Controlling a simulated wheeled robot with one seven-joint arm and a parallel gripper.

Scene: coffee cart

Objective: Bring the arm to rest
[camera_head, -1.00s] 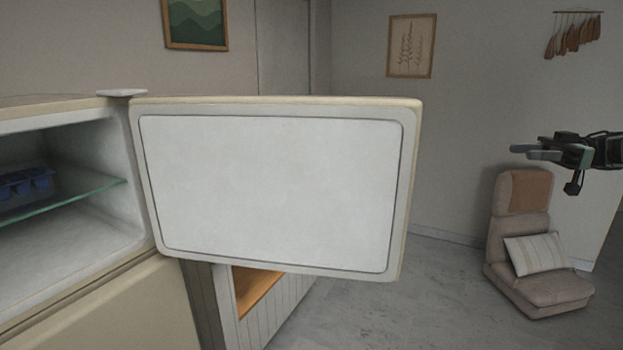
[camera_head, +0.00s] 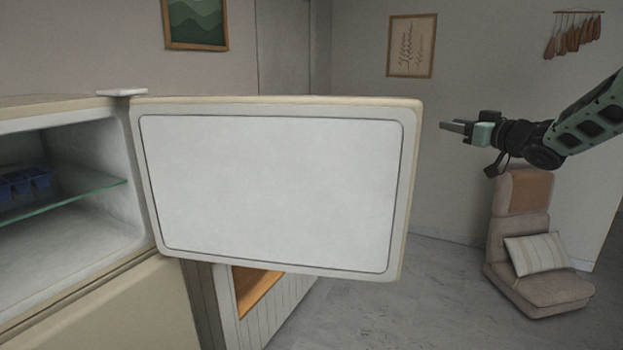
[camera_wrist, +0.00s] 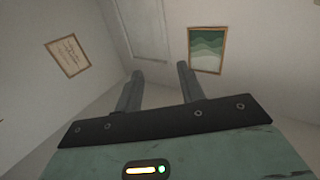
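My gripper (camera_head: 457,128) is in mid-air at the right in the head view, just right of the open freezer door (camera_head: 275,190) and apart from it. Its fingers point left. In the wrist view my gripper (camera_wrist: 158,78) shows two fingers spread apart with nothing between them. My arm reaches in from the right edge of the head view.
The freezer compartment at the left holds a blue ice tray (camera_head: 27,183) on a glass shelf (camera_head: 75,200). A beige chair (camera_head: 525,235) with a striped cushion (camera_head: 537,254) stands below my arm. The floor (camera_head: 420,290) between door and chair is clear.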

